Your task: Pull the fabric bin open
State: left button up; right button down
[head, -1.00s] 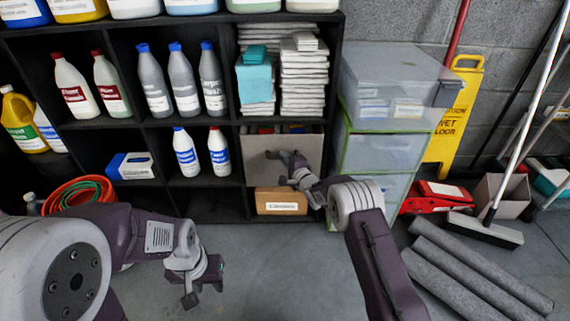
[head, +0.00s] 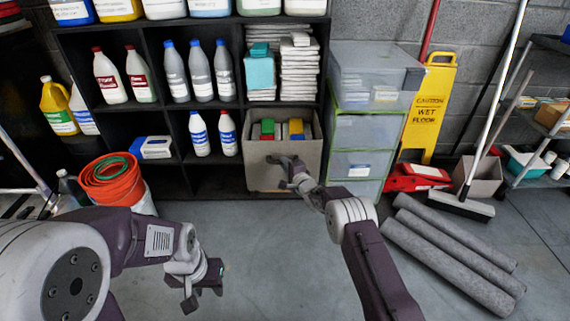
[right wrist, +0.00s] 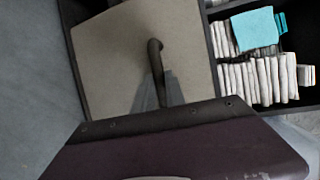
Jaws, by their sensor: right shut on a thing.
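The beige fabric bin (head: 257,165) juts out of a lower opening of the black shelf, with its open top showing. Red, green, blue and yellow packs (head: 281,130) stand inside it. My right gripper (head: 284,160) is at the middle of its front face, shut on the bin's dark handle. In the right wrist view the bin's front (right wrist: 110,60) fills the upper middle, and the curved dark handle (right wrist: 155,60) rises from between the fingers. My left gripper (head: 204,290) hangs low over the floor, open and empty, apart from the bin.
The black shelf (head: 205,178) holds bottles and folded cloths. Clear drawers (head: 355,163) stand right of the bin. An orange bucket (head: 112,178) is at left, and grey rolls (head: 450,265) lie on the floor at right. The floor before the bin is clear.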

jog(key=shift+s, duration=0.25)
jog(key=c, duration=1.4)
grip_release()
jog(key=b+v, duration=0.3)
jog(key=v, duration=0.6)
jog(key=shift+b, duration=0.4)
